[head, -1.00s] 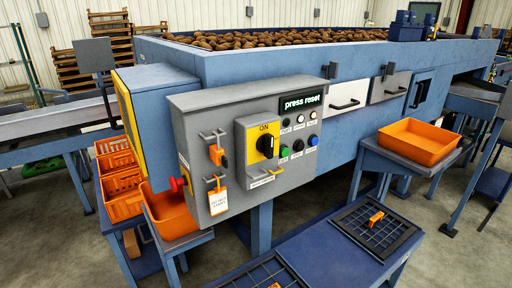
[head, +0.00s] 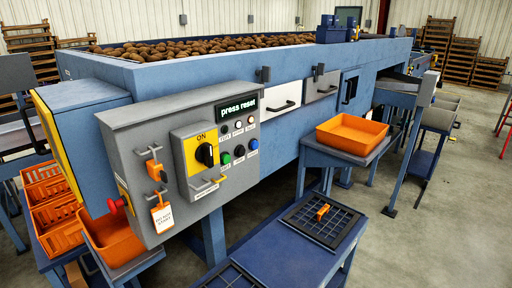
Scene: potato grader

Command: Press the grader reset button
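The grey control box (head: 135,150) is mounted on the front of the blue grader. Its small black display (head: 240,106) reads "press reset". Under the display are three pale round fittings in a row. Below them are a green button (head: 225,158), a black button (head: 239,151) and a blue button (head: 253,144). Their labels are too small to read, so I cannot tell which is the reset button. A yellow switch plate with a black rotary knob (head: 207,154) marked ON is left of the buttons. Neither of my grippers is in view.
A red knob (head: 116,206) sticks out at the box's left side. An orange padlock (head: 155,171) and tag hang on its front. A blue table (head: 285,257) with black grids stands low in front. An orange tray (head: 352,135) stands on the right. Floor is open at far right.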

